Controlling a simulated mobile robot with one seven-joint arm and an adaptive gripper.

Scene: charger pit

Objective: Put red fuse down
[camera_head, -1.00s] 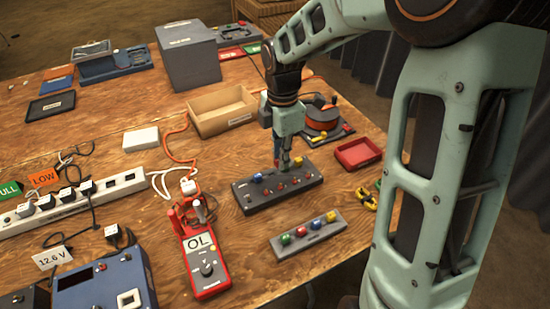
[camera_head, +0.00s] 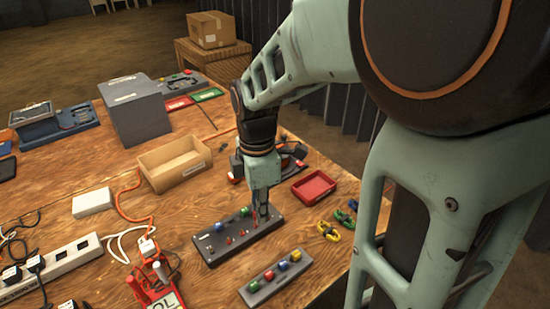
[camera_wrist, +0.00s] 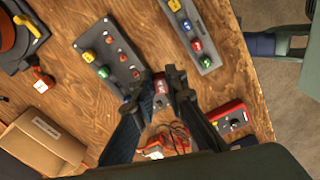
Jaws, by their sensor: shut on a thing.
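My gripper (camera_head: 261,220) points down over the right part of the dark grey fuse block (camera_head: 212,250) in the head view. In the wrist view, my gripper (camera_wrist: 164,76) is shut on the red fuse (camera_wrist: 159,88), whose reddish body shows between the fingers. The fuse block (camera_wrist: 109,40) lies just left of the fingers there, with a row of red-marked spots and several coloured pieces. My fingers partly hide the near end of the block. I cannot tell whether the fuse touches the block.
A smaller grey strip (camera_head: 252,297) with several coloured pieces lies in front of the block. A red tray (camera_head: 314,187) and coloured clips (camera_head: 328,231) are to the right. A cardboard tray (camera_head: 174,165) stands behind. A red meter (camera_head: 160,297) is front left.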

